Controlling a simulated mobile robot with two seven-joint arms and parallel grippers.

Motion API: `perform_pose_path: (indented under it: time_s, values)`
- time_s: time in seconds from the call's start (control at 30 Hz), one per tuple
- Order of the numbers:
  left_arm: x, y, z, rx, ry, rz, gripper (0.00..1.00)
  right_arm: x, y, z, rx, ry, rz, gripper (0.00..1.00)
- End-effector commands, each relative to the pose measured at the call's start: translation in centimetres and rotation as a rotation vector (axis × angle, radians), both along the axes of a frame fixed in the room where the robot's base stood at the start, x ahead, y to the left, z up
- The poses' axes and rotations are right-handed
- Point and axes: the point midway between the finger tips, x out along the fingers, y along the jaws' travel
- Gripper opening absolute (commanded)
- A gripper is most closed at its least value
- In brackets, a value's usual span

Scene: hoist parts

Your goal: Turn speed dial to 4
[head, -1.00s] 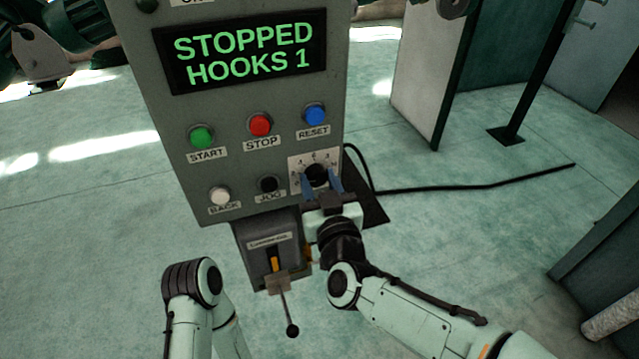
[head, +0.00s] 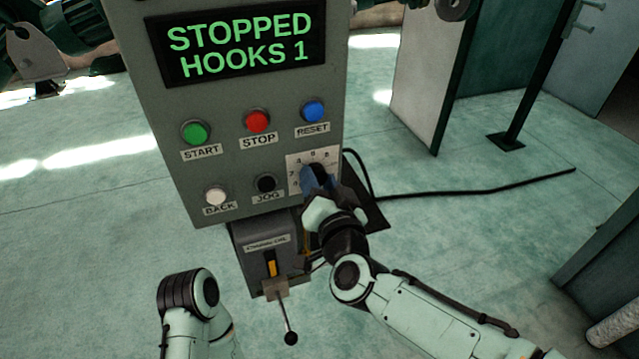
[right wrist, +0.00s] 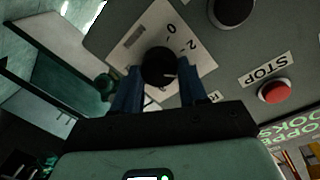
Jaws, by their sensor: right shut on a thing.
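The speed dial (head: 318,169) is a black round knob on a white numbered plate (head: 296,163), at the lower right of the grey control panel. My right gripper (head: 312,180) has its blue fingers on either side of the knob and is shut on it. In the right wrist view the dial (right wrist: 159,64) sits between the two fingers, with a small pale mark on its lower right edge. The numbers 0 and 2 show beside it there; other numbers are partly hidden by the fingers. My left gripper is out of view; only part of that arm shows.
The display (head: 240,45) reads STOPPED, HOOKS 1. Green start (head: 195,132), red stop (head: 257,121), blue reset (head: 313,111), white back (head: 215,195) and black jog (head: 266,183) buttons are near the dial. A lever (head: 285,310) hangs below the panel.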

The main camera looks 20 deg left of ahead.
Motion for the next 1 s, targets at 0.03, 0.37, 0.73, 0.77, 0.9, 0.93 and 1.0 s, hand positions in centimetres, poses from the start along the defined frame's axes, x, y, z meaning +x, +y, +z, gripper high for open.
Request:
perform_pose_path:
  time_s: [0.03,0.37,0.73,0.77,0.9,0.93,1.0]
  values:
    - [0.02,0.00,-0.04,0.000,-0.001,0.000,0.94,0.02,-0.04,0.01,0.010,0.005,-0.001,0.12]
    - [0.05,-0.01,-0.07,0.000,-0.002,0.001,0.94,0.02,-0.03,0.03,0.024,0.017,0.000,0.12]
    - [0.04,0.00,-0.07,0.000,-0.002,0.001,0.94,0.01,-0.02,0.02,0.023,0.015,0.000,0.68]
    - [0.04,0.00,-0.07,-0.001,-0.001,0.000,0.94,0.01,-0.02,0.02,0.023,0.015,0.000,0.68]
    - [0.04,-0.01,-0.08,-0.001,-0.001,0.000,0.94,-0.04,-0.03,0.02,0.023,0.015,0.000,0.68]
    - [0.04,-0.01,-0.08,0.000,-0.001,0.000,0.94,-0.11,-0.08,0.03,0.023,0.015,0.000,0.68]
    - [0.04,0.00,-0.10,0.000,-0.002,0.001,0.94,-0.48,-0.30,0.08,0.023,0.014,0.000,0.68]
